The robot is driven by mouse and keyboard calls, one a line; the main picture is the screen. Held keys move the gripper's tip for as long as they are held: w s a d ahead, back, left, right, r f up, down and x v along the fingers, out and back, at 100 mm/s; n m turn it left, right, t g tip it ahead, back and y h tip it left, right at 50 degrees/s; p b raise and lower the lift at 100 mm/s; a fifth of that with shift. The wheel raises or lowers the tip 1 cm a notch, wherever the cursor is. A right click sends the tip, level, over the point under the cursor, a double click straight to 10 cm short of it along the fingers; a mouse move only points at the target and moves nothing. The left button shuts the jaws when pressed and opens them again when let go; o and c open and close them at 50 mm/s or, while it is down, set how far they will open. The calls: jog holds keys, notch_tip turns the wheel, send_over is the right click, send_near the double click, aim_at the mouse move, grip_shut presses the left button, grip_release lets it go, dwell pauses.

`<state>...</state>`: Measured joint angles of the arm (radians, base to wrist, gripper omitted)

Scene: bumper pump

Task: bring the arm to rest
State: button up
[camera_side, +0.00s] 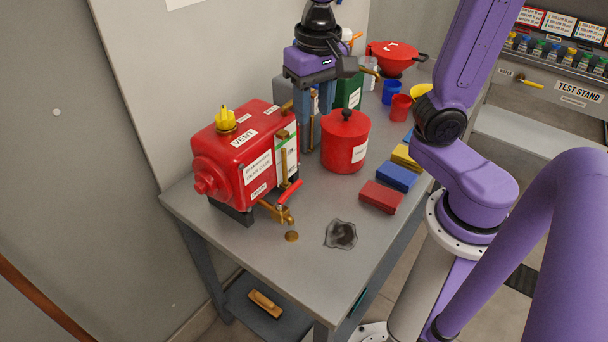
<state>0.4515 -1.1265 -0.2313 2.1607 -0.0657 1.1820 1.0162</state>
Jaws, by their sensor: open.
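My gripper (314,130) points down over the far part of the grey bench (225,243). Its two blue-grey fingers are apart, and I see nothing held between them. It is behind and to the right of a red tank (240,155) with a yellow vent cap (226,118) and a brass tap with a red lever (289,192). A red lidded can (346,145) stands just right of the fingers and partly overlaps them. I cannot tell whether the fingers touch anything.
Red, blue and yellow blocks (397,176) lie along the right edge. A dark puddle (341,234) is on the front of the bench. Red and blue cups (400,107), a green container (350,92) and a red funnel (393,55) stand at the back. A brush (265,303) lies on the lower shelf.

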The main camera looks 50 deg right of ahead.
jog(key=s+d+f+n, duration=0.1)
jog(key=s+f+n, duration=0.2)
jog(key=s+n, duration=0.4)
jog(key=s+d+f+n, duration=0.1)
jog(key=s+f+n, duration=0.3)
jog(key=s+n, duration=0.3)
jog(key=shift+n+g+y, duration=0.3)
jog(key=shift+n+y, duration=0.1)
jog(key=shift+n, duration=0.7)
